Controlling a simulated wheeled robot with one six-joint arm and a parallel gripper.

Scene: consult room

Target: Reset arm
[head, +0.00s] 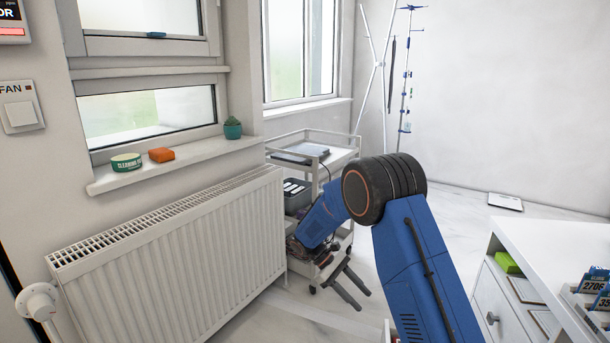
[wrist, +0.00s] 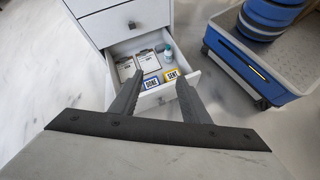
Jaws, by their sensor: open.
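My gripper (head: 364,302) hangs at the end of my bent blue arm, low between the radiator and the white cabinet in the head view. Its two dark fingers are apart with nothing between them. In the wrist view the fingers (wrist: 158,80) are also spread and empty. Beyond them is a pulled-out white drawer (wrist: 198,78), lower down and apart from the fingers, as far as I can tell. It holds clipboards, a small bottle (wrist: 168,52), and a blue and a yellow label card.
A white radiator (head: 180,255) stands left, under a sill with a green tin (head: 126,162), an orange block (head: 162,155) and a potted plant (head: 232,128). A wheeled cart (head: 340,158) stands behind my arm. A white cabinet (head: 560,250) is at right. Open floor lies beyond.

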